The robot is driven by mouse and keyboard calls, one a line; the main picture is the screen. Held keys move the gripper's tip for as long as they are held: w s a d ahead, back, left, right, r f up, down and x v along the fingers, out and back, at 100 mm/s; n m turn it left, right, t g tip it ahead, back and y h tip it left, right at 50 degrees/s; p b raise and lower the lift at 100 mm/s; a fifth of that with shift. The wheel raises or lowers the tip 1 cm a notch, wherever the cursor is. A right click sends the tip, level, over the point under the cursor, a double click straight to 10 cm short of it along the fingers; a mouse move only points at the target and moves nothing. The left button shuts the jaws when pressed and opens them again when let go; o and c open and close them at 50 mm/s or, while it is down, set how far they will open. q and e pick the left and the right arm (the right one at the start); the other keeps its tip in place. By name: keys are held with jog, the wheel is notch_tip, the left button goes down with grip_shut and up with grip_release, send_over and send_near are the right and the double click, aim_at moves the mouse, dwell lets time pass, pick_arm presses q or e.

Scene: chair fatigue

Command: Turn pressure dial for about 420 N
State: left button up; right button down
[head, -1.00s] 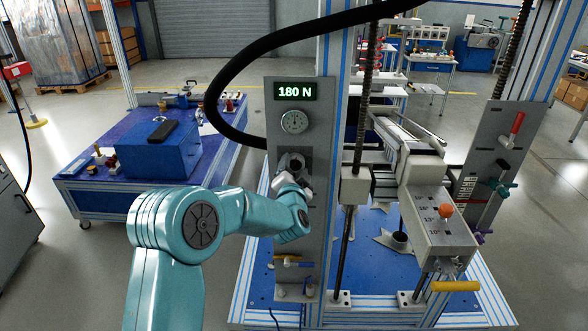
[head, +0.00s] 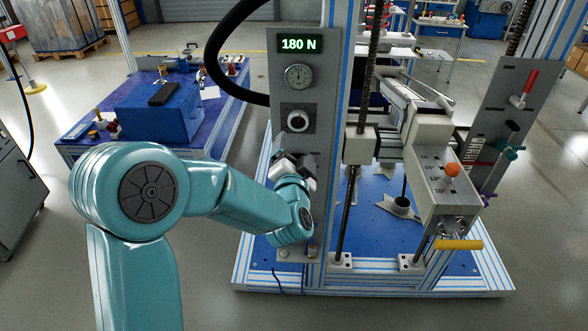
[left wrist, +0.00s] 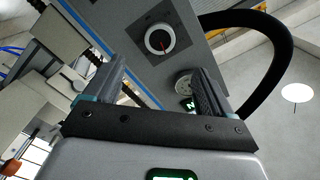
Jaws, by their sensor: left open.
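The pressure dial (head: 298,120) is a round knob with a white rim on the grey upright panel (head: 318,150). In the left wrist view the dial (left wrist: 160,39) shows a white ring, dark centre and red pointer line. The display (head: 298,44) above reads 180 N. A round gauge (head: 299,77) sits between display and dial. My left gripper (head: 295,160) is just below the dial, apart from it. In the left wrist view its fingers (left wrist: 158,75) are spread with nothing held between them. My right gripper is not in view.
A thick black hose (head: 215,55) loops left of the panel. A lever box with an orange knob (head: 452,170) and a yellow handle (head: 459,244) stands to the right. A blue workbench (head: 110,125) stands behind on the left. Open floor lies left of the test rig.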

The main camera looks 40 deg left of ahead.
pick_arm(q)
jog(key=v, duration=0.5)
jog(key=shift+a, duration=0.1)
jog(key=shift+f, duration=0.1)
jog(key=s+d+f+m+g+h, duration=0.1)
jog(key=d+f+g+h, duration=0.15)
jog(key=f, duration=1.05)
jog(key=s+d+f+m+g+h, duration=0.2)
jog(key=d+f+h, duration=0.2)
jog(key=f, duration=0.9)
jog(key=s+d+f+n+g+h, duration=0.3)
jog(key=s+d+f+g, duration=0.2)
jog(key=s, duration=0.5)
jog(key=s+d+f+n+g+h, duration=0.4)
jog(key=s+d+f, duration=0.4)
jog(key=s, duration=0.2)
jog(key=shift+d+g, duration=0.3)
jog(key=shift+g, duration=0.35)
